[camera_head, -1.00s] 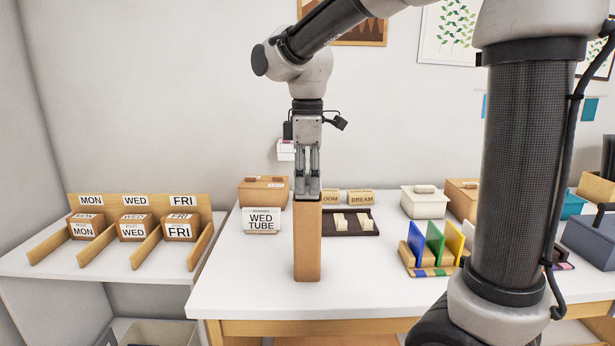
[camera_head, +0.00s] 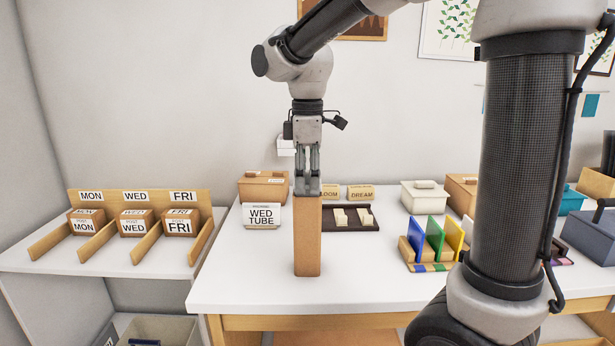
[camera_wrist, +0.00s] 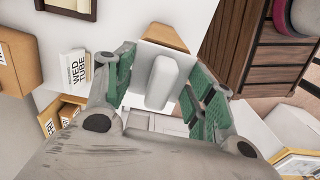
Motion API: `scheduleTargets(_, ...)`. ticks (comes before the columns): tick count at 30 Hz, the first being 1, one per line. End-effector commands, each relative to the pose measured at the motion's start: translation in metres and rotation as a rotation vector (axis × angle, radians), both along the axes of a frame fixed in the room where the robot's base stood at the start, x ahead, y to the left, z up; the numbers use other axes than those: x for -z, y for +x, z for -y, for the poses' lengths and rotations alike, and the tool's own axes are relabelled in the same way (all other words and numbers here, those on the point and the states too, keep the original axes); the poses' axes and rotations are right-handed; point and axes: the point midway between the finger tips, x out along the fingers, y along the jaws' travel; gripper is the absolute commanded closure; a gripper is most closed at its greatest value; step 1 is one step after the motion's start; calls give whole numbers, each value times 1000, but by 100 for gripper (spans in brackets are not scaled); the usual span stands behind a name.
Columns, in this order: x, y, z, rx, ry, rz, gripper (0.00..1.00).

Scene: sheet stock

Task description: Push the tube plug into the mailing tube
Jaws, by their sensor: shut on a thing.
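The mailing tube (camera_head: 307,240) is a tall brown square tube standing upright near the table's front edge. My gripper (camera_head: 307,190) points straight down at the tube's top end. In the wrist view, the tube plug (camera_wrist: 163,78) is a pale square plate with a raised, rounded grip. My gripper (camera_wrist: 160,92) has its green-padded fingers on both sides of the plug and is shut on it. The plate lies over the tube's mouth, with a bit of brown showing at its edge. The fingers hide the plug in the head view, so I cannot tell how deep it sits.
A WED TUBE sign (camera_head: 262,215) stands left of the tube. A dark tray (camera_head: 345,228) with pale pieces is behind it at right. A rack of coloured cards (camera_head: 430,240) stands farther right. A shelf with labelled boxes (camera_head: 134,225) is at left.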

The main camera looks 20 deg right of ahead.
Motion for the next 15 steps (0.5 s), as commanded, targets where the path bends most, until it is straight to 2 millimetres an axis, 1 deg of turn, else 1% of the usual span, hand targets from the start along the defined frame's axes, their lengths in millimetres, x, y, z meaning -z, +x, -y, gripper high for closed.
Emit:
scheduleTargets(8,0,0,0,0,0,0,68)
scheduleTargets(15,4,0,0,0,0,0,68)
